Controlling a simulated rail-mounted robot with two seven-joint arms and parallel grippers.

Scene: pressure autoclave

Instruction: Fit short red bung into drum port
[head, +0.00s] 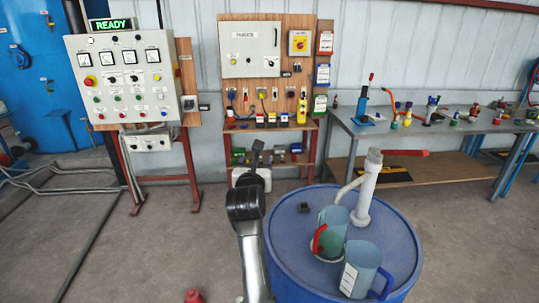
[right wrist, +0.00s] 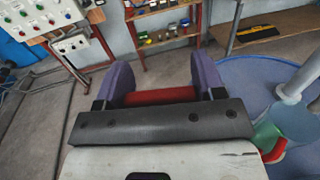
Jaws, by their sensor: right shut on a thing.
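My right gripper (right wrist: 164,84) is shut on the short red bung (right wrist: 160,96), which lies crosswise between the two purple fingers. In the head view my right arm rises just left of the blue drum (head: 285,262), and the bung is hidden there. The drum also shows at the right of the right wrist view (right wrist: 235,75). A small dark square fitting (head: 304,207) sits on the left of the drum top; I cannot tell whether it is the port. The gripper and bung are apart from the drum. My left gripper is not in view.
On the drum stand a grey hand pump (head: 366,190) with a red lever, a jug with a red handle (head: 331,222) and a jug with a blue handle (head: 359,270). A red object (head: 194,296) is cut off at the bottom edge. A workbench (head: 420,125) stands behind.

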